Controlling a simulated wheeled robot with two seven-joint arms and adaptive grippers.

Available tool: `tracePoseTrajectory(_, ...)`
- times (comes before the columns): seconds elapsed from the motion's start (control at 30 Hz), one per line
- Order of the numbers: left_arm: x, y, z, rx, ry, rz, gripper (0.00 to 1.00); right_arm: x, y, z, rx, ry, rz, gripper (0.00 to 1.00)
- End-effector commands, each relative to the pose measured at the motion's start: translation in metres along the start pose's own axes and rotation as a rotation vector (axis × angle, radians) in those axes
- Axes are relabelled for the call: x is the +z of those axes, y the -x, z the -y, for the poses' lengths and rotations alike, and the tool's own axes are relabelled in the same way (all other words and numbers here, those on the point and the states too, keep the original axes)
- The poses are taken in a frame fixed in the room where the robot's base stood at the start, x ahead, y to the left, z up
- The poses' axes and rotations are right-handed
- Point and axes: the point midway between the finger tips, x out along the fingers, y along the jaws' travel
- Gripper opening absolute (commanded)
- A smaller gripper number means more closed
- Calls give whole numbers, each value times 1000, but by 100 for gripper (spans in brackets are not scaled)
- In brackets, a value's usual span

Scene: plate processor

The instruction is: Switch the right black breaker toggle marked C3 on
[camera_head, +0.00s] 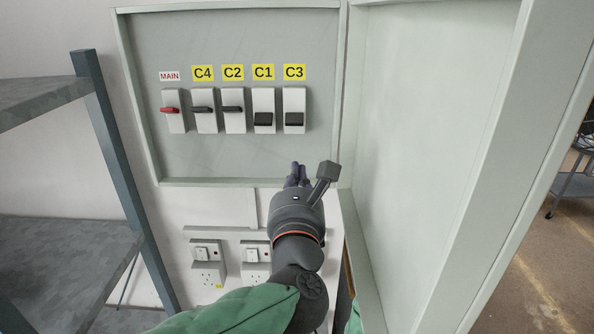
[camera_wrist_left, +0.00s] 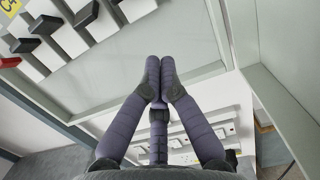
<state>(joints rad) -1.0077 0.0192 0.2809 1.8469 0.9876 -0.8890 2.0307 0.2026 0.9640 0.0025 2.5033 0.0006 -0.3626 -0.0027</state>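The black C3 toggle (camera_head: 294,119) is at the right end of the breaker row, under the yellow C3 label (camera_head: 294,72). Its lever sits low on its pale plate, like the C1 toggle (camera_head: 263,119) beside it. The C2 toggle (camera_head: 232,109), C4 toggle (camera_head: 203,109) and red MAIN toggle (camera_head: 170,110) sit higher. My left gripper (camera_head: 298,174) is below C3, near the panel's lower edge and apart from the toggles. In the left wrist view its fingers (camera_wrist_left: 158,82) come together at the tips with nothing between them. My right gripper is out of view.
The open cabinet door (camera_head: 435,130) stands close to the right of my left arm. Wall sockets (camera_head: 208,273) are below the panel. A grey shelf unit (camera_head: 65,265) stands at the left. The space directly in front of the toggles is clear.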

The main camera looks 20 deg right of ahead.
Motion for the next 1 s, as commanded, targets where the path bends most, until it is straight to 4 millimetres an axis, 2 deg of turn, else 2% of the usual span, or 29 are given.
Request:
tracePoseTrajectory(0.1, 1, -24, -1, 3, -2, -3, 0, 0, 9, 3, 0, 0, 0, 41)
tracePoseTrajectory(0.37, 2, -71, -1, 3, -1, -2, 0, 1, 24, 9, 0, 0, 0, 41)
tracePoseTrajectory(0.43, 17, -66, 0, 0, 2, 3, 0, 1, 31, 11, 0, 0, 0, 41)
tracePoseTrajectory(0.6, 33, -58, 0, -1, 2, 3, 0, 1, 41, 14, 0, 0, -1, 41)
tracePoseTrajectory(1.0, 38, -55, 0, 0, -1, 0, 0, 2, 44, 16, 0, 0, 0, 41)
